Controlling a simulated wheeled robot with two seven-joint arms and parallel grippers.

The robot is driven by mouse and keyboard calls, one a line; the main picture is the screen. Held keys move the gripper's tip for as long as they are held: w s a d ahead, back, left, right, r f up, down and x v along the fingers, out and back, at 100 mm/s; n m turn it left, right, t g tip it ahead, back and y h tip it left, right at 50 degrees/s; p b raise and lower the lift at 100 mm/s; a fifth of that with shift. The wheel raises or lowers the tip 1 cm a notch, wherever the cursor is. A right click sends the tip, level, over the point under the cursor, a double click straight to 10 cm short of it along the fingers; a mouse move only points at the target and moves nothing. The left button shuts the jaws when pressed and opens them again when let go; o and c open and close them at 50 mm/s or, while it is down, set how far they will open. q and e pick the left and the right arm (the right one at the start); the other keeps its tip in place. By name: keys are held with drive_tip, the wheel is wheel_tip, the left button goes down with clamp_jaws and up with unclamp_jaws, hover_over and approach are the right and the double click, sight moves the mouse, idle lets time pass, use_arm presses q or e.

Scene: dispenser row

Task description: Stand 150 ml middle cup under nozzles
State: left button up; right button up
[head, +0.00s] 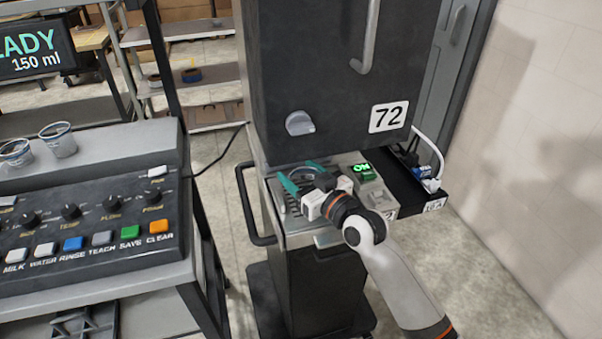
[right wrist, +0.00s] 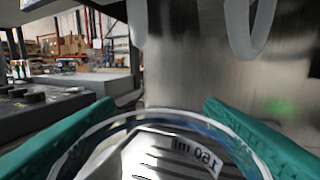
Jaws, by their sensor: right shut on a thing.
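My right gripper (head: 301,176) is shut on a clear cup (head: 304,172), with a teal finger on each side. It is over the slotted drip tray (head: 283,198) of the dispenser marked 72. In the right wrist view the cup (right wrist: 205,153) carries a 150 ml label and fills the space between the fingers. Metal slats show through it; I cannot tell whether its base touches them. Two pale nozzle tubes (right wrist: 247,25) hang above and beyond the cup's rim. My left gripper is not in view.
Two clear cups (head: 58,139) stand on the control console (head: 90,210) at left. A display (head: 35,50) reads READY 150 ml. A green ON switch (head: 364,171) glows right of the tray. A dark side shelf (head: 405,185) holds cables. A black handle (head: 243,205) projects at the dispenser's left.

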drive_tip(key=shift+f, duration=0.2)
drive_tip(key=o, duration=1)
drive_tip(key=shift+o, duration=0.2)
